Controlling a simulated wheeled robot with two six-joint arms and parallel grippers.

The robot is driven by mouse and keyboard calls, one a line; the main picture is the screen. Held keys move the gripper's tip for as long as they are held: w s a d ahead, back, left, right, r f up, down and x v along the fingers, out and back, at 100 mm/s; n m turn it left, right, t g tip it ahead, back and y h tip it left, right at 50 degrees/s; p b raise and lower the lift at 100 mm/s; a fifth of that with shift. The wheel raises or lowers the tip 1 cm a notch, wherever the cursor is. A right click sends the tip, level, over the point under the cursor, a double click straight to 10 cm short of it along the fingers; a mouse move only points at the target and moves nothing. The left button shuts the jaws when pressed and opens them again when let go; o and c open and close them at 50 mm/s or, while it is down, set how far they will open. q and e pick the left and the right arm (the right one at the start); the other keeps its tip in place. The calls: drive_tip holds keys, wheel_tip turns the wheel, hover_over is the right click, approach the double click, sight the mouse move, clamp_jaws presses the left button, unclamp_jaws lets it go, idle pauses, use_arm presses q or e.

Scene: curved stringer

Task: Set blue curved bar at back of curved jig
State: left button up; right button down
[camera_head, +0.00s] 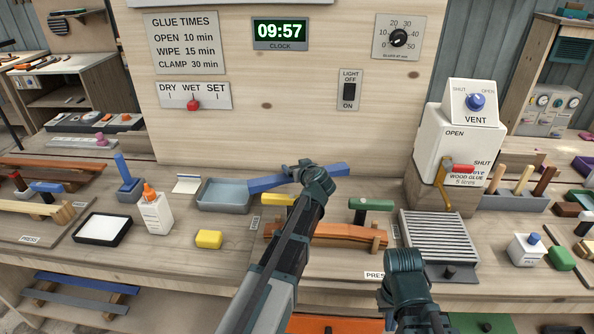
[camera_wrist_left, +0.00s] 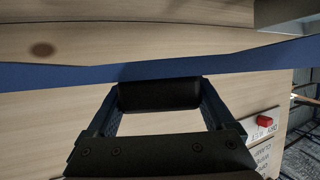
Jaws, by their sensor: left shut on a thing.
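The blue curved bar (camera_head: 268,184) is in my left gripper (camera_head: 308,172), held above the bench with its ends to either side. In the left wrist view the bar (camera_wrist_left: 60,77) crosses the whole picture at the fingertips (camera_wrist_left: 158,85). The curved jig lies below and nearer, with an orange-brown curved bar (camera_head: 335,231) in it and a yellow-handled clamp (camera_head: 277,200) and a green-handled clamp (camera_head: 371,204). My left arm hides part of the jig. My right gripper (camera_head: 404,262) is at the lower right of the jig; its fingers are not clear.
A grey tray (camera_head: 222,204) stands left of the jig and a yellow block (camera_head: 209,239) lies nearer. A ribbed grey plate (camera_head: 438,240) lies to the right. A glue dispenser (camera_head: 455,148) stands behind it. A wooden panel (camera_head: 290,110) rises behind the bench.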

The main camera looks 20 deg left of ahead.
use_arm(q)
drive_tip(key=shift+w+a+f+b, duration=0.1)
drive_tip(key=shift+f+b, duration=0.6)
drive_tip(key=shift+f, duration=0.05)
drive_tip(key=shift+r, duration=0.1)
drive_tip(key=shift+f, duration=0.3)
drive_tip(key=o, duration=1.3)
drive_tip(key=shift+r+p, duration=0.35)
drive_tip(key=shift+r, duration=0.2)
drive_tip(key=p+v, duration=0.4)
drive_tip(key=v, duration=0.8)
drive_tip(key=shift+f, duration=0.1)
